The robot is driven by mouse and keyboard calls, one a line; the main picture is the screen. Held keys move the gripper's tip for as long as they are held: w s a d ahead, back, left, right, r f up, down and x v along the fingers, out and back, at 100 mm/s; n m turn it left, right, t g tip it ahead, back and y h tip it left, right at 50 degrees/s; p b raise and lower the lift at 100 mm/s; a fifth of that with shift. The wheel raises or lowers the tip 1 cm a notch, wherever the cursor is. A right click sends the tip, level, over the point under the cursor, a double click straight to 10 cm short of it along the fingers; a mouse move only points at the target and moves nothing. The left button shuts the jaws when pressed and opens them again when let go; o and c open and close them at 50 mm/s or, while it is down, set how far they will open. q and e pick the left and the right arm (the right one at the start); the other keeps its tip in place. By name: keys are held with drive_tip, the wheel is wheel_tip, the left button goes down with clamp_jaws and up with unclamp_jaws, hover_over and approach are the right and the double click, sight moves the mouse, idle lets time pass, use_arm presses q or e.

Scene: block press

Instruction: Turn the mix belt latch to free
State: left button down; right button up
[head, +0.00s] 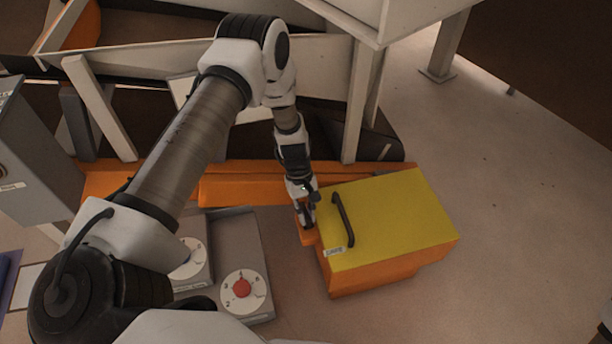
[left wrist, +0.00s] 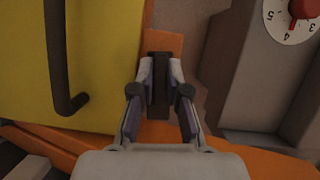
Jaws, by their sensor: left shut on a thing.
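My left gripper (head: 306,218) reaches down beside the left edge of the yellow-topped orange box. In the left wrist view, the left gripper (left wrist: 159,88) is shut on a dark upright bar, the latch (left wrist: 158,62), which stands on an orange surface (left wrist: 163,133). A finger lies on each side of the latch. In the head view the latch is mostly hidden by the gripper. I cannot read a position mark at the latch.
The yellow lid (head: 396,218) carries a black handle (head: 343,220) just right of the gripper. A grey panel with a red-knobbed dial (head: 242,289) and a second dial (head: 190,259) lies to the left. A frame with a dark belt (head: 270,141) stands behind. Open floor (head: 530,190) lies right.

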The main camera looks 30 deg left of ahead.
use_arm(q)
drive_tip(key=shift+m, duration=0.6)
drive_tip(key=shift+g, duration=0.3)
drive_tip(key=c, duration=1.2)
unclamp_jaws()
drive_tip(key=shift+o, duration=0.2)
drive_tip(key=v, duration=1.2)
drive_tip(key=shift+d, duration=0.25)
